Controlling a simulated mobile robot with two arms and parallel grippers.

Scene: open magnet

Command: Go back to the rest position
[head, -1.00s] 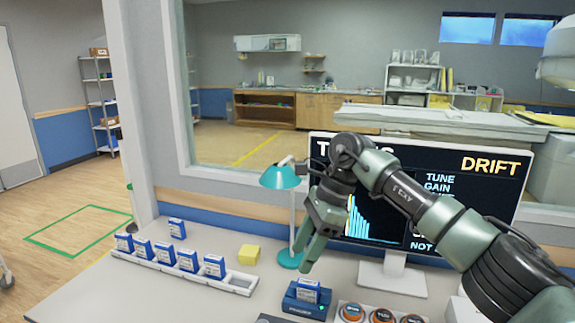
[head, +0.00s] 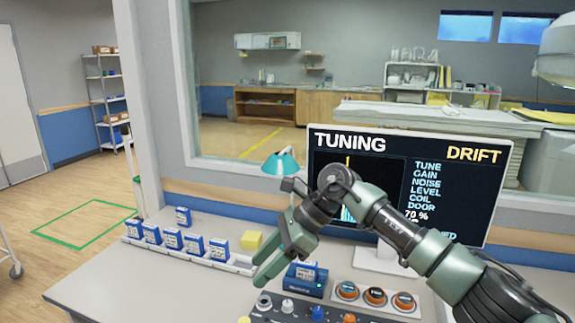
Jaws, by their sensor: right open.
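My right gripper (head: 261,272) is green-grey and hangs over the desk, fingers pointing down and to the left. It is open, with nothing seen between its fingers. It is in front of the teal desk lamp (head: 281,162) and just left of a blue device (head: 304,284) that has a blue-and-white cartridge (head: 305,270) in it. Its arm crosses in front of the monitor (head: 365,142) and hides part of the screen, which reads "TUNING" and "DRIFT". My left gripper is not in view.
A white rack (head: 240,268) with several blue cartridges lies at the desk's left. One more cartridge (head: 183,216) stands behind it, and a yellow block (head: 252,241) lies beside it. The desk's front left is bare.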

